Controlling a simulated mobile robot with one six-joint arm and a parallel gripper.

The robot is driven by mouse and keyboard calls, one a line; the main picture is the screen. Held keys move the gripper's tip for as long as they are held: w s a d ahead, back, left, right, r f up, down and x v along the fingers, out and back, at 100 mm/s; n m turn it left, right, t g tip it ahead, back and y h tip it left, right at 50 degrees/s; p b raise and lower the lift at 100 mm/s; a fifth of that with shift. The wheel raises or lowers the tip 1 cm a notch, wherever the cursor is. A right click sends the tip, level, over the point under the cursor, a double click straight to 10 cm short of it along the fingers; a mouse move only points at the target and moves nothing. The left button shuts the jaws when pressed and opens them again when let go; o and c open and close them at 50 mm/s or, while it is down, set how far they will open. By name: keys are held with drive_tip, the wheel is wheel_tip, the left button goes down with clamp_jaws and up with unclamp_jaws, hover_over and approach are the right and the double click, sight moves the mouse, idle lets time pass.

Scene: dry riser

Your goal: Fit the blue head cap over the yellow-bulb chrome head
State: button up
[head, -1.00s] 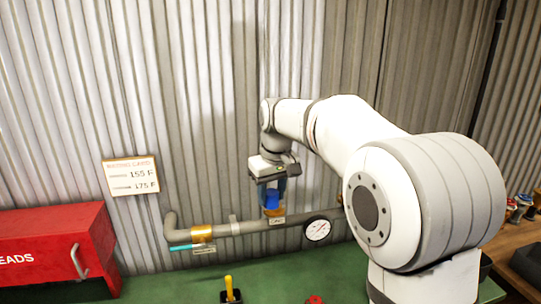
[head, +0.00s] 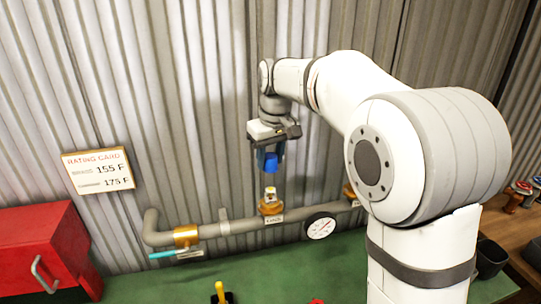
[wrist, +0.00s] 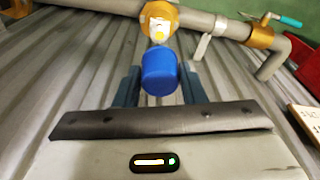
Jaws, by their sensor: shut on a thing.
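The blue head cap (head: 271,162) hangs between the fingers of my gripper (head: 269,160), which is shut on it. In the wrist view the cap (wrist: 161,73) sits between both fingers (wrist: 160,88). The chrome head (head: 270,193), with a pale yellowish bulb, stands upright on a brass fitting (head: 270,208) on the grey pipe. In the head view the cap is above this head with a clear gap between them. In the wrist view the head (wrist: 159,30) shows just beyond the cap, its near end partly hidden.
The grey pipe (head: 235,228) runs along the wall with a gauge (head: 320,227), a second brass fitting (head: 350,193) and a teal-handled valve (head: 163,254). A red cabinet (head: 45,250) stands left. A rating card (head: 98,171) hangs on the wall. A yellow-handled tool (head: 220,291) stands on the green bench.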

sight(269, 188)
drive_tip(key=shift+s+n, duration=0.15)
drive_tip(key=shift+n, duration=0.35)
wheel_tip(269, 188, down, 6)
drive_tip(key=b, duration=0.4)
drive_tip(key=shift+r, duration=0.25)
drive_tip(key=shift+c, duration=0.7)
drive_tip(key=shift+f, duration=0.65)
drive_tip(key=shift+r, duration=0.15)
drive_tip(key=shift+r+p, duration=0.4)
drive_tip(key=shift+r, duration=0.15)
drive_tip(key=shift+n, duration=0.3)
